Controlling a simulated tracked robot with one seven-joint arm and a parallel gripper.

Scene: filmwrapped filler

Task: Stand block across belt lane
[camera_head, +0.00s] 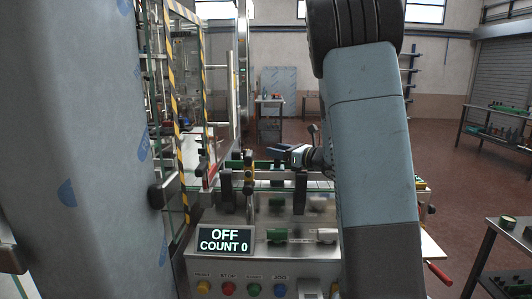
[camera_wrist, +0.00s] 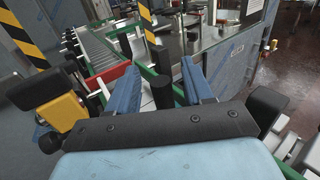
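My gripper (camera_head: 279,150) hangs over the belt lane (camera_head: 318,185) in the head view, its blue fingers pointing left. In the wrist view my gripper (camera_wrist: 157,58) is open, with the two blue fingers well apart. A dark upright post (camera_wrist: 160,92) shows between the fingers, seemingly beyond them; I cannot tell its exact distance. Nothing is visibly clamped. I cannot pick out with certainty which piece is the block. The belt lane has green edges and dark uprights along it.
A control panel (camera_head: 228,243) reads OFF, COUNT 0, above coloured buttons. A green cylinder (camera_head: 276,236) sits on the machine front. A large grey cabinet (camera_head: 70,150) and a striped guard frame (camera_head: 175,95) stand left. A yellow-and-black part (camera_wrist: 62,112) is close beside my left finger.

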